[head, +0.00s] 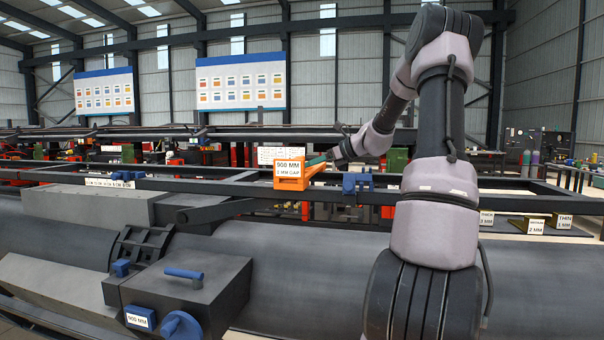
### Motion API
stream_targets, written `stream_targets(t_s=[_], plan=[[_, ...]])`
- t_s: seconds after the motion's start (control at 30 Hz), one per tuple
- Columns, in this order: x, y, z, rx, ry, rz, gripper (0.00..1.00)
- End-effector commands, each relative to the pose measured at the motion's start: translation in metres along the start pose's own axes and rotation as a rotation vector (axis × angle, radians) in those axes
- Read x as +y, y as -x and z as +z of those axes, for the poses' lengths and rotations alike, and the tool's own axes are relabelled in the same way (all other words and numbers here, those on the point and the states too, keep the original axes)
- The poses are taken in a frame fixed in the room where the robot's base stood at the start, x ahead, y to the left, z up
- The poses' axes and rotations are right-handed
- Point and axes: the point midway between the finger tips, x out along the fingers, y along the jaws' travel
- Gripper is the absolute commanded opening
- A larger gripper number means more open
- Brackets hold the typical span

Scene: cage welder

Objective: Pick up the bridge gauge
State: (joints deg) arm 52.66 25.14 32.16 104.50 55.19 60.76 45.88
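An orange block with a white label reading "900 MM, 2 MM GAP" (290,172) appears at the dark frame rail in the middle; I take it to be the bridge gauge. An orange bar runs from it to the upper right. My gripper (322,160) is at the end of my arm, right beside the block's right end, and looks small and far off. A green patch shows near the fingertips. I cannot make out the fingers, whether they touch the block, or whether the block rests on the rail.
A blue clamp (357,183) sits on the rail just right of the block. A large grey pipe (300,275) lies in front, with a dark box with blue handles (185,290) at lower left. Labelled blocks (536,225) stand on a dark surface at right.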

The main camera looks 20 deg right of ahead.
Motion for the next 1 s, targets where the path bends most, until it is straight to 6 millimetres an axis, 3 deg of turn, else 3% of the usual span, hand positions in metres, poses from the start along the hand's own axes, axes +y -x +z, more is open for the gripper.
stream_targets(t_s=[0.13,0.37,0.4,0.53,1.0], plan=[[0.0,-0.016,0.0,0.0,0.001,0.001,0.52],[0.0,-0.018,0.0,0.0,0.001,0.0,0.52],[0.0,-0.018,0.0,0.0,0.001,0.0,0.48],[0.0,-0.018,0.0,0.001,0.001,0.0,0.0],[0.0,-0.018,0.0,0.001,0.001,-0.001,0.0]])
